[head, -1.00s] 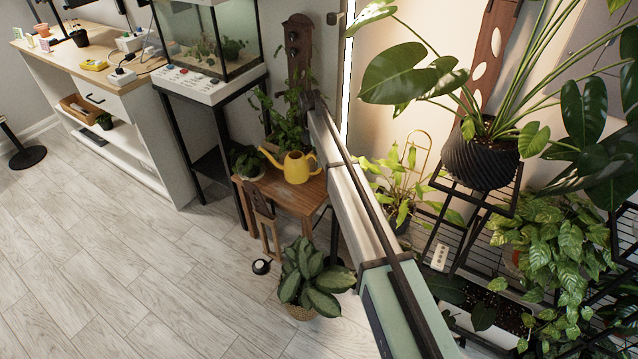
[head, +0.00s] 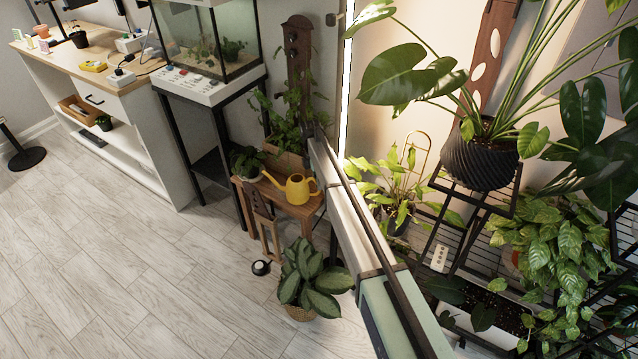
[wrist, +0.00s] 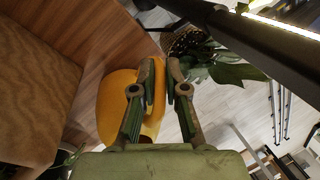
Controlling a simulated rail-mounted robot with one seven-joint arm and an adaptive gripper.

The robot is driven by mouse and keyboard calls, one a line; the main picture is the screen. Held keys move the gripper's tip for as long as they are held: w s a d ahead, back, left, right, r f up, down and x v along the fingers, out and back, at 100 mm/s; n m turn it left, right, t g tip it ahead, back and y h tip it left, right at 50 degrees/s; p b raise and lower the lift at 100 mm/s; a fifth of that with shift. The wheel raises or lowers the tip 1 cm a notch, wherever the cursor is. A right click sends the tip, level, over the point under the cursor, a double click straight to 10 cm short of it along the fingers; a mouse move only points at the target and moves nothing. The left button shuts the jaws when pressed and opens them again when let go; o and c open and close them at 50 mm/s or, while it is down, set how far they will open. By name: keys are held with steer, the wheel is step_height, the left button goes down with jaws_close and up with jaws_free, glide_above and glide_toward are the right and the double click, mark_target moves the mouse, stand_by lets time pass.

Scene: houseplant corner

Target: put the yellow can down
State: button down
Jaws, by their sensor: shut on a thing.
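The yellow watering can (head: 297,188) is upright at the small wooden table (head: 272,189) in the head view, its spout toward the left. In the wrist view the can (wrist: 112,108) shows as a rounded yellow body beside and behind my fingers, over the wood top (wrist: 105,45). I cannot tell whether the can's base touches the table. In the head view my gripper cannot be made out.
A leafy plant (head: 246,163) and a brown wooden box (head: 287,160) stand at the table's back. Open floor (head: 130,270) lies left.

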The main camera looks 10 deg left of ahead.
steer(key=c, duration=1.2)
jaws_free()
steer(key=shift+f, duration=0.1)
steer(key=v, duration=1.2)
